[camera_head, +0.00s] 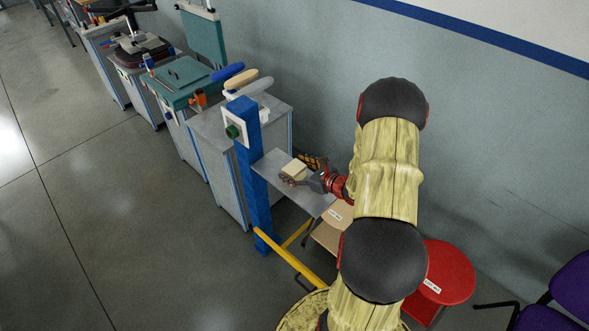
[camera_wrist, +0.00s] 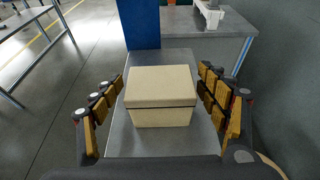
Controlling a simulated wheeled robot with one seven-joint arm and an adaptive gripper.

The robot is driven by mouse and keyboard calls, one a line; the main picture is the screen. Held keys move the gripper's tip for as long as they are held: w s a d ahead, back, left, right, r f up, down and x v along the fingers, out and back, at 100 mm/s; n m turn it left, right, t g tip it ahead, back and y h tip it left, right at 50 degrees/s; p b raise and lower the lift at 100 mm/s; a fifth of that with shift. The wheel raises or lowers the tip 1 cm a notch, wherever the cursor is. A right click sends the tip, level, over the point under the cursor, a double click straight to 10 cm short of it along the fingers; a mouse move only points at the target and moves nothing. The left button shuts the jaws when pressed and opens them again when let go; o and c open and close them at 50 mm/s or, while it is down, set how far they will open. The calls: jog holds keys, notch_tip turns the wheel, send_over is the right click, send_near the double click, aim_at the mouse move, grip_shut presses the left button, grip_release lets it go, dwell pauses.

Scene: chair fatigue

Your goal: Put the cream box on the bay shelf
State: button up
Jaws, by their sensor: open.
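The cream box (camera_head: 294,169) rests on the grey metal bay shelf (camera_head: 273,164) beside the blue post. In the wrist view the box (camera_wrist: 161,96) stands upright on the shelf (camera_wrist: 146,62), with its lid edge visible. My gripper (camera_head: 302,171) is at the shelf, around the box. Gaps show between the fingers and the box on both sides.
The blue post (camera_head: 250,170) with a green button stands at the shelf's far end. Grey cabinets (camera_head: 222,150) lie beyond it. A yellow bar (camera_head: 293,257) runs below the shelf. A red stool (camera_head: 446,272) is at the right. Open floor lies at the left.

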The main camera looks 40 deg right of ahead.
jog(key=shift+r, duration=0.25)
jog(key=p+v, duration=0.3)
jog(key=v, duration=0.8)
jog(key=shift+s+r, duration=0.15)
jog(key=shift+s, duration=0.2)
jog(key=w+a+r+n+g+y, duration=0.1)
jog(key=a+r+n+g+y, duration=0.1)
jog(key=a+r+n, duration=0.45)
jog(key=a+r+n+g+y, duration=0.2)
jog(key=a+n+g+y, duration=0.15)
jog(key=a, duration=0.65)
jog(key=w+a+r+n+g+y, duration=0.1)
jog(key=a+r+n+g, duration=0.1)
jog(key=a+r+n, duration=0.5)
jog(key=s+a+r+n+g+h, duration=0.3)
jog(key=s+a+r+n, duration=0.1)
jog(key=s+a+n, duration=0.55)
jog(key=s+d+r+n+t+h, duration=0.1)
jog(key=s+r+n+t+h, duration=0.1)
jog(key=s+r+n+h, duration=0.2)
notch_tip(320, 180, up, 3)
jog(key=n, duration=0.4)
jog(key=shift+n, duration=0.35)
